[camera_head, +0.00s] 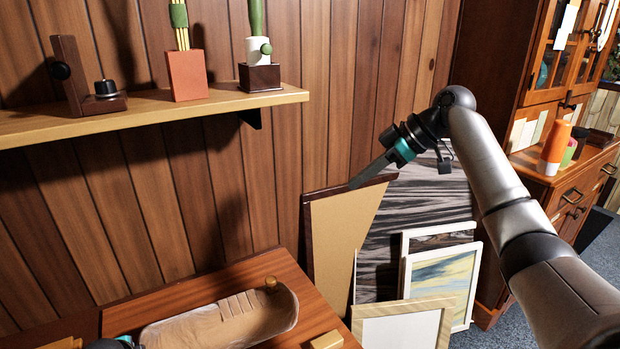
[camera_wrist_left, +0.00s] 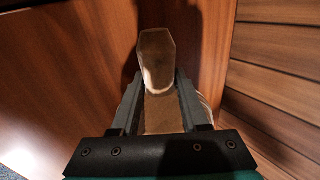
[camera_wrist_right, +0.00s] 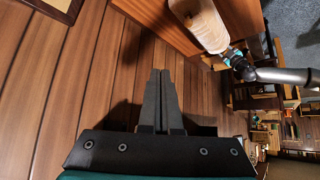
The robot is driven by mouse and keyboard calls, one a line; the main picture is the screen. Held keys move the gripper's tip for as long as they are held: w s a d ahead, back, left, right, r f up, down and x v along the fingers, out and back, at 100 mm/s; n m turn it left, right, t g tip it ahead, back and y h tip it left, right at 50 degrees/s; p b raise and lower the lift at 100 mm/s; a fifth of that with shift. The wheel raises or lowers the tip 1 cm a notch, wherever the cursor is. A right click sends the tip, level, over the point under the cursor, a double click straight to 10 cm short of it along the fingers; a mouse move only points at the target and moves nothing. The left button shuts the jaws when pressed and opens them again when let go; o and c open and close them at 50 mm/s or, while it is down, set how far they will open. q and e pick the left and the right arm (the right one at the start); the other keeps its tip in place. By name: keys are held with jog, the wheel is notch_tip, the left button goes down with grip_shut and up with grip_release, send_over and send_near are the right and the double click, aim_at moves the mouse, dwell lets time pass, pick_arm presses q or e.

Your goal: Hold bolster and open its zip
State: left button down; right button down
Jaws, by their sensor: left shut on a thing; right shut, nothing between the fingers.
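The tan, rounded bolster (camera_head: 225,322) lies on the reddish wooden table at the bottom of the head view, with short pleats or slits on top. A small brown knob (camera_head: 271,284) is by its far right end; I cannot tell whether it is the zip pull. My left gripper (camera_wrist_left: 160,95) is shut on the bolster's near end (camera_wrist_left: 157,58), and it also shows in the right wrist view (camera_wrist_right: 228,55). My right gripper (camera_head: 360,182) is shut and empty, raised in the air to the right of the table. The right wrist view shows the bolster (camera_wrist_right: 207,28) beyond it.
A wooden shelf (camera_head: 150,114) on the panelled wall holds bookends and small planters. Several framed pictures and boards (camera_head: 440,270) lean below my right gripper. A small wooden block (camera_head: 326,340) lies on the table (camera_head: 305,312). A cabinet (camera_head: 520,110) with cups stands at right.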

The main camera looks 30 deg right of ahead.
pick_arm(q)
jog(key=shift+s+f, duration=0.1)
jog(key=shift+f, duration=0.05)
pick_arm(e)
jog(key=m+h, duration=0.3)
jog(key=m, duration=1)
send_near(271, 285)
jog(key=w+d+f, duration=0.2)
jog(key=d+f, duration=0.2)
jog(key=shift+w+a+f, duration=0.3)
jog(key=shift+w+a, duration=0.05)
jog(key=shift+a, duration=0.2)
jog(key=shift+w+a+f, duration=0.3)
jog(key=shift+a+f, duration=0.05)
jog(key=shift+a, duration=0.25)
jog(key=shift+w+a+f, duration=0.1)
jog(key=shift+w+a, duration=0.15)
jog(key=shift+a, duration=0.15)
